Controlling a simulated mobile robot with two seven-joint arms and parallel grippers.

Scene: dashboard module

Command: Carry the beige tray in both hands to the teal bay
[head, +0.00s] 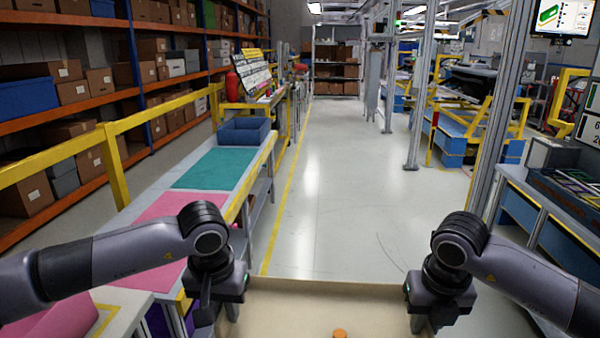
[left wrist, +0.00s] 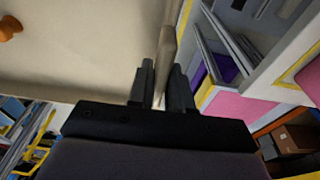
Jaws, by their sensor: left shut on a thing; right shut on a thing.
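The beige tray (head: 300,300) is held in front of me at the bottom of the head view, its near part cut off by the frame. A small orange object (head: 340,333) lies in it. My left gripper (head: 212,318) is shut on the tray's left wall; in the left wrist view the fingers (left wrist: 163,88) straddle that wall. My right gripper (head: 425,320) is shut on the tray's right side. The teal bay (head: 213,168) is a flat teal area on the long bench at the left, ahead of the tray, with nothing on it.
A pink area (head: 165,206) lies on the bench nearer than the teal one. A blue bin (head: 244,131) stands beyond the teal bay. A yellow rail (head: 60,150) runs behind the bench. The aisle floor (head: 335,190) ahead is clear. A workbench (head: 540,215) stands at the right.

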